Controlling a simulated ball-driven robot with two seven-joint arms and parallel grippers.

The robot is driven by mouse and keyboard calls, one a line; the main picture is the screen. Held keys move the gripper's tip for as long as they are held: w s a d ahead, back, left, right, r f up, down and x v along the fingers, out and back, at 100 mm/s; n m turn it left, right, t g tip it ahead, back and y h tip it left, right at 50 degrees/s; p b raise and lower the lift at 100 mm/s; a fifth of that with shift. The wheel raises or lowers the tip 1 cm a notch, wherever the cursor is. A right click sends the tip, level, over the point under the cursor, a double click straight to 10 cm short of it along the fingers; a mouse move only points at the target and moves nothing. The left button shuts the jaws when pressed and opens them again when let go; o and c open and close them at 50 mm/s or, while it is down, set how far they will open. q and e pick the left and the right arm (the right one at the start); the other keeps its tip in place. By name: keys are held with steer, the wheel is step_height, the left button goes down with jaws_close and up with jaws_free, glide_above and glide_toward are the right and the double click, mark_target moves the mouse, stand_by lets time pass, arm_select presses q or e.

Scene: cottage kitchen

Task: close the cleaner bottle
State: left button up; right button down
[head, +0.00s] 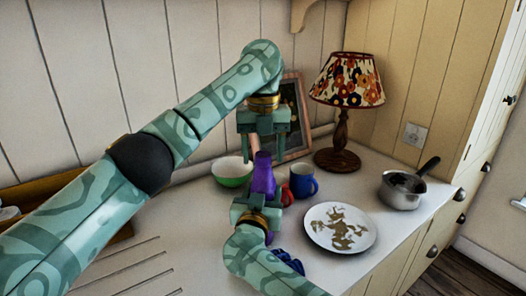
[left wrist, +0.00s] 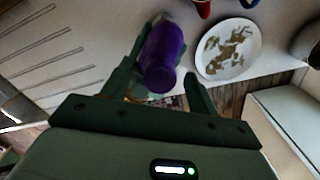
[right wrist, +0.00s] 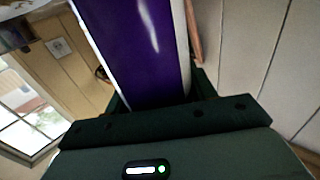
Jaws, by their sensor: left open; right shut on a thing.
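The purple cleaner bottle (head: 263,178) stands about upright above the counter in the head view; its lower part is hidden behind my right gripper. My right gripper (head: 257,203) is shut on its body, and the bottle fills the middle of the right wrist view (right wrist: 140,45). My left gripper (head: 263,150) is open and points down over the bottle's top, a finger to each side. In the left wrist view the bottle (left wrist: 163,50) shows between the open fingers. I cannot make out a separate cap or whether the top is open.
A green bowl (head: 231,173), a red mug (head: 287,196), a blue mug (head: 303,182) and a plate with brown stains (head: 324,238) are close by. A lamp (head: 341,140), picture frame (head: 294,112) and saucepan (head: 402,195) stand farther right and back. A dark blue item (head: 289,262) is partly hidden.

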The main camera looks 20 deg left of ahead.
arm_select(q)
step_height(320, 180, up, 8)
steer(key=shift+f, duration=0.25)
arm_select(e)
steer(key=shift+c, duration=2.1)
jaws_free()
